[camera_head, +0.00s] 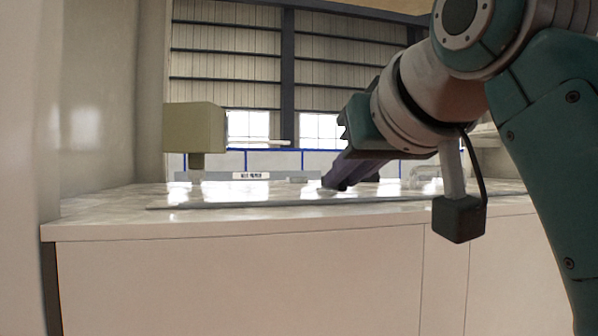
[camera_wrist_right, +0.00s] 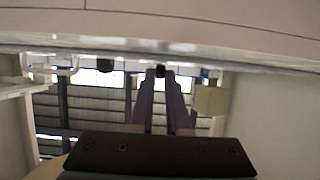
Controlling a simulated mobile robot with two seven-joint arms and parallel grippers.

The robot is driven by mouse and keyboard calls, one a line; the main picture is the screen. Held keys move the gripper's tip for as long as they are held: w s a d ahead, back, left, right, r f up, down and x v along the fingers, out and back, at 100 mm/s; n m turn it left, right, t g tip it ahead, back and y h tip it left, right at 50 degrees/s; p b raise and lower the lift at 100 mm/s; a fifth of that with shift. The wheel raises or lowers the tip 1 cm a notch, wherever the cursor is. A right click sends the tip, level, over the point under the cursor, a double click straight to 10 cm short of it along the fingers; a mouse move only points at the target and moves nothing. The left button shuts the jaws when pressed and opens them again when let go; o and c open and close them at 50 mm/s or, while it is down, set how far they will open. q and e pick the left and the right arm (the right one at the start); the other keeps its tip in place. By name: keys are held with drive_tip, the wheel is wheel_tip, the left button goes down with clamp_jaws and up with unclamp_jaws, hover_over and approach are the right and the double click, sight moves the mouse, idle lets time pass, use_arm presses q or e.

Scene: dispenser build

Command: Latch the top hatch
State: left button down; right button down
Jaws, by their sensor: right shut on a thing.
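My right gripper (camera_head: 332,182) reaches in from the right, angled down to the top of a pale cabinet (camera_head: 240,270). Its two purple fingers also show in the right wrist view (camera_wrist_right: 159,73), shut on a small dark part (camera_wrist_right: 160,70) between the tips. Whether this part is the hatch's latch I cannot tell. The top is seen almost edge-on; a shiny flat panel (camera_head: 240,196) with a dark front edge lies on it, possibly the top hatch. The fingers hide what lies behind them. My left gripper is not in view.
An olive block (camera_head: 194,127) on a short post stands at the back left of the top, and shows in the wrist view (camera_wrist_right: 211,100). A grey strip with a white label (camera_head: 250,176) runs along the back. A pale wall (camera_head: 95,100) closes the left side.

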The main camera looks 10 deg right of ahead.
drive_tip(key=shift+a, duration=0.1)
drive_tip(key=c, duration=0.9)
unclamp_jaws()
